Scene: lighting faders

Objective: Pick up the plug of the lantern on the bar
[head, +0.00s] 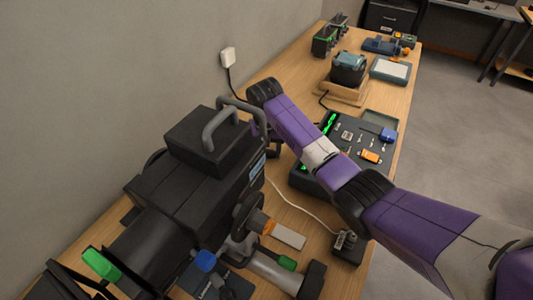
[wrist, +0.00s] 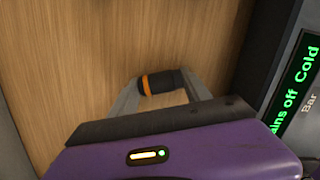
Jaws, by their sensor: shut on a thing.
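In the wrist view my gripper (wrist: 162,92) has its two grey fingers on either side of a short dark cylindrical plug (wrist: 160,82) with an orange band. The fingers are shut on it, above or against the wooden bench top; I cannot tell whether it is lifted. In the head view my purple arm reaches over the bench, and its end is partly hidden behind a big black lantern (head: 205,135) with a grey handle. The plug is hidden there. I cannot see which lead the plug belongs to.
A socket block (head: 347,250) with a pale cable sits near the front edge. A wall plug (head: 228,57) is at the back.

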